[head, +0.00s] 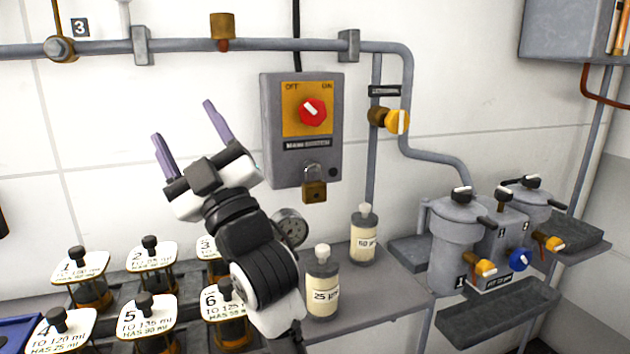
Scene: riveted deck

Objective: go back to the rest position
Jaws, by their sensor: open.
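My gripper (186,138) is in the head view, left of the middle, raised in front of the white wall. Its two purple fingers are spread apart and point up and to the left, with nothing between them. My arm reaches up from the bottom of the picture and hides part of the shelf and of the jar labelled 6. The gripper is apart from the things around it. No marker of a rest position shows.
A grey switch box (275,150) with a red knob (312,111) and padlock (314,186) hangs right of the gripper. Labelled jars (148,318) stand below left. Two bottles, 25 (322,283) and 60 (363,236), stand on a grey shelf (395,290). Grey canisters (456,245) are at right.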

